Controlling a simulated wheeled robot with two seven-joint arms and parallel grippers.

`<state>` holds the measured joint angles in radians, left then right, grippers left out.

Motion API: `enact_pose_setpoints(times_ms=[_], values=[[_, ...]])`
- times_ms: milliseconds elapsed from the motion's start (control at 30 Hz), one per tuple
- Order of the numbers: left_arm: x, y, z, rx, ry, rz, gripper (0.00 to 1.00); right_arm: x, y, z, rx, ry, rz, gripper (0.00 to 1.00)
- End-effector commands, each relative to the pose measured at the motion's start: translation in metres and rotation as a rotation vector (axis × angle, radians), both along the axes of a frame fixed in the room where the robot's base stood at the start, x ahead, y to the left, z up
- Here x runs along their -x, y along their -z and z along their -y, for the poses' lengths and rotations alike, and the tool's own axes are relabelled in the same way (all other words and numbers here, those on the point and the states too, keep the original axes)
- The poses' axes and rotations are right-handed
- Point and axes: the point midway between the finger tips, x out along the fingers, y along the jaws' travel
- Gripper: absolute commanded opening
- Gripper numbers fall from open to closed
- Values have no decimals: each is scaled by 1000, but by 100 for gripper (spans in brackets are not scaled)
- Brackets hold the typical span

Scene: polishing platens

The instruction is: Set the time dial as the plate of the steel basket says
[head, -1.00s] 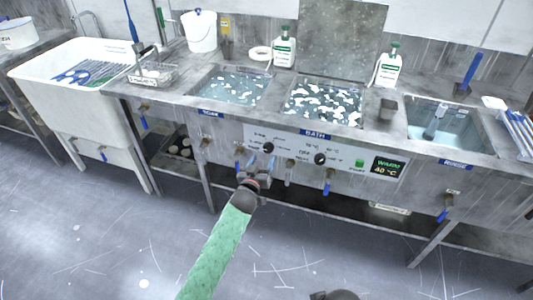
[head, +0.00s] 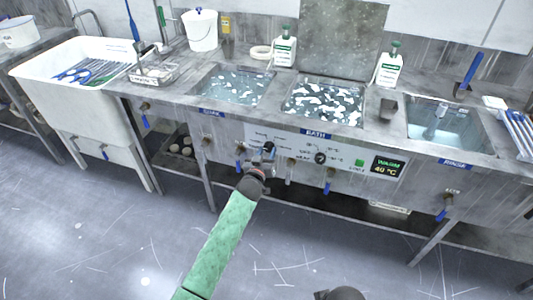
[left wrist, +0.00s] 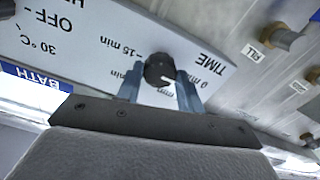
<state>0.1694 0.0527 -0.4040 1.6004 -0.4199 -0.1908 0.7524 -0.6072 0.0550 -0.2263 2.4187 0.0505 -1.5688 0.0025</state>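The time dial (left wrist: 159,69) is a black knob with a white mark on the bath panel; it shows upside down in the left wrist view. Its mark points to the picture's lower right, between the "0 min" label and a partly hidden "min" label. My left gripper (left wrist: 160,84) has one finger on each side of the knob, apparently with a slight gap. In the head view my left gripper (head: 264,158) is at the panel's left dial. The steel basket (head: 155,72) stands on the counter beside the white sink; its plate is too small to read. My right gripper is not clearly visible.
The second dial (head: 320,158), a green button (head: 359,163) and a display (head: 387,167) reading "WARM 40 °C" are to the right on the panel. Blue-handled valves (head: 329,186) stick out below. The floor in front is clear.

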Motion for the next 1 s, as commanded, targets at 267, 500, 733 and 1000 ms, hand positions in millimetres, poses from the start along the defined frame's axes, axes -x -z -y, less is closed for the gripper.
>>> enact_pose_setpoints(times_ms=[267, 500, 733, 1000], values=[[0, 0, 0, -33, 0, 11, 14, -1, -1, 0, 0, -1, 2, 36], [0, 0, 0, -161, 0, 52, 14, -1, -3, 1, 4, 0, -3, 36], [-1, 0, -1, -357, 0, 116, 14, 0, -6, 4, 9, 3, -6, 36], [0, 0, -1, -600, 0, 195, 14, 1, -8, 5, 11, 6, -10, 36]])
